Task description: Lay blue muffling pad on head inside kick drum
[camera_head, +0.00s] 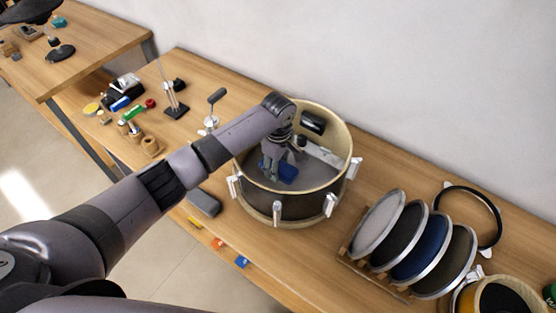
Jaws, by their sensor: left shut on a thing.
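The kick drum (347,141) stands on the wooden table with its open top facing up and a pale wooden rim. My left gripper (272,175) reaches down inside the drum from the upper left. It is shut on the blue muffling pad (288,172), which shows low inside the shell beside the fingers. Part of the pad is hidden by the gripper. I cannot tell whether the pad touches the head (313,167) at the bottom.
A rack of several round drum heads (420,243) stands right of the drum. A black hoop (497,214) lies behind it. A grey block (204,202) lies left of the drum. Small tools and bottles (130,113) crowd the table's left part.

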